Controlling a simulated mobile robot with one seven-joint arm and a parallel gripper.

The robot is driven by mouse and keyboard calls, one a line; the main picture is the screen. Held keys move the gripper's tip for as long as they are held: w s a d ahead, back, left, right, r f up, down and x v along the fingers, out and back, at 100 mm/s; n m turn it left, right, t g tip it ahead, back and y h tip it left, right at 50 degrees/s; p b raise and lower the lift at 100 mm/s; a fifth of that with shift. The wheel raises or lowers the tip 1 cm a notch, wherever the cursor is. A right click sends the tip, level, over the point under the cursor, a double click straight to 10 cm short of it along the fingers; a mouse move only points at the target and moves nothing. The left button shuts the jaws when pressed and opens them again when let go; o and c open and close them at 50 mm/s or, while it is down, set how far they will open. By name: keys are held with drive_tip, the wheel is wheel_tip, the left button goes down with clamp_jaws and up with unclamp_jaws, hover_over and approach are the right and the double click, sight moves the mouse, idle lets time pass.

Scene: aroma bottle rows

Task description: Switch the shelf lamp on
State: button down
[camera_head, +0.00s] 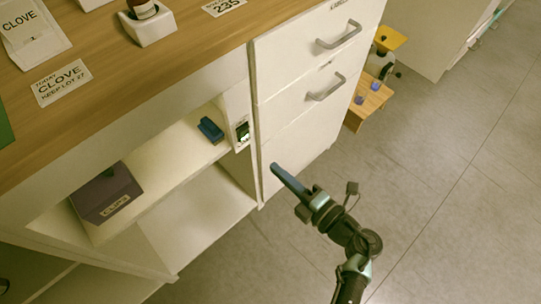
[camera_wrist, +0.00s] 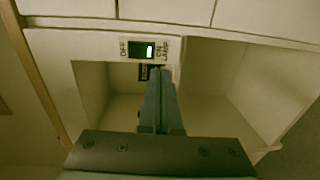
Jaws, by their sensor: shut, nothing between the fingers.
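The lamp switch (camera_head: 242,131) is on a pale panel at the right end of the open shelf. In the wrist view the switch (camera_wrist: 141,50) has a dark rocker with a green-lit window, brighter on its right. It is labelled OFF at left and ON LAMP at right. My gripper (camera_head: 275,168) is shut and empty, in front of the cabinet and lower right of the switch. In the wrist view my gripper's fingertips (camera_wrist: 160,70) appear just below the plate's right side and look apart from the rocker. The lamp itself is not in view; the shelf inside looks bright.
The shelf holds a dark labelled box (camera_head: 106,193) and a blue object (camera_head: 210,130). Drawers with handles (camera_head: 327,88) are right of the switch. The wooden counter (camera_head: 150,75) overhangs the shelf. A small wooden stand (camera_head: 365,104) is behind; the floor at right is clear.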

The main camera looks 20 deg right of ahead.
drive_tip(key=s, duration=0.1)
drive_tip(key=s+d, duration=0.1)
drive_tip(key=s, duration=0.2)
drive_tip(key=shift+s+d+f, duration=0.3)
drive_tip(key=shift+s+f, duration=0.05)
drive_tip(key=shift+f, duration=0.05)
